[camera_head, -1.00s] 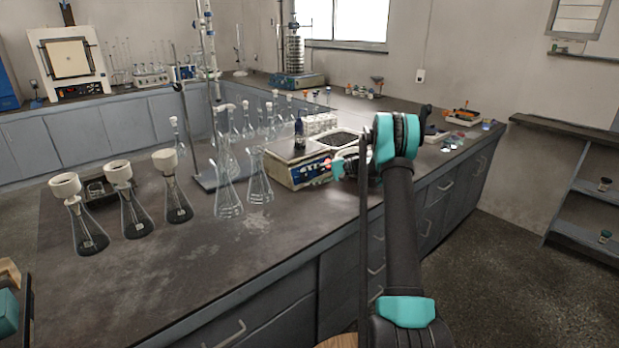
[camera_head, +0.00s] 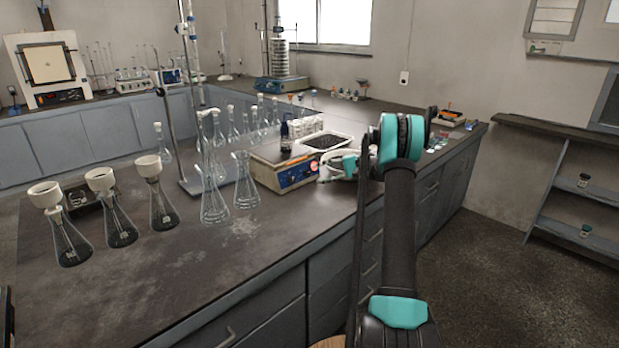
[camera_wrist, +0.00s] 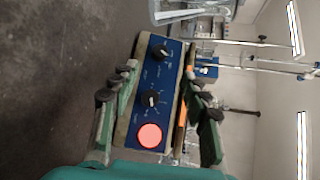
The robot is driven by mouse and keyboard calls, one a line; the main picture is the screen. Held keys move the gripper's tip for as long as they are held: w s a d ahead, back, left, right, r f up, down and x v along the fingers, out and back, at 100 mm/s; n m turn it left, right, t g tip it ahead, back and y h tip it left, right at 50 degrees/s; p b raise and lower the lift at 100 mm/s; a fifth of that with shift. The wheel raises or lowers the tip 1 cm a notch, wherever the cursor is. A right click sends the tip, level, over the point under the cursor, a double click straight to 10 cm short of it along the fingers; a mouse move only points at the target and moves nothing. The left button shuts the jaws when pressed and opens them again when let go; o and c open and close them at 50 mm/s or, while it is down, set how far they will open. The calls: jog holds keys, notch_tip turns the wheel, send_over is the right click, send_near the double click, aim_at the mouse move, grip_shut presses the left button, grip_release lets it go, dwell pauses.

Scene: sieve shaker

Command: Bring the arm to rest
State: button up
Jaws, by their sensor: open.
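My gripper (camera_head: 335,170) is at the end of my arm, just in front of the right part of the blue-panelled benchtop device (camera_head: 272,177). In the wrist view its two green fingers with dark pads (camera_wrist: 159,85) stand apart. Between them, beyond the tips, I see the device's blue panel (camera_wrist: 146,112) with two black knobs and a round red button (camera_wrist: 150,136). Nothing is held between the fingers. Whether a fingertip touches the device I cannot tell.
Glass flasks (camera_head: 214,200) stand to the left, and funnel-topped flasks (camera_head: 117,220) further left. A sieve stack (camera_head: 281,57) stands at the back. Floor (camera_head: 490,270) is clear at right.

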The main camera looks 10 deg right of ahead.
jog(key=shift+s+d+r, duration=0.1)
jog(key=shift+d+r, duration=0.1)
jog(key=shift+d, duration=0.5)
jog(key=s+a+r+h, duration=0.1)
jog(key=s+a+h, duration=0.3)
jog(key=s, duration=0.8)
jog(key=s+a+h, duration=0.4)
jog(key=s, duration=0.7)
jog(key=s+d+f+n+t+h, duration=0.1)
jog(key=s+d+f+n+h, duration=0.1)
jog(key=s, duration=1.1)
jog(key=s+d+f+n+t+h, duration=0.1)
jog(key=s+d+f+h, duration=0.3)
jog(key=s, duration=0.9)
notch_tip(320, 180, down, 2)
jog(key=shift+f+n+h, duration=0.1)
jog(key=shift+n+h, duration=0.3)
jog(key=shift+n, duration=0.1)
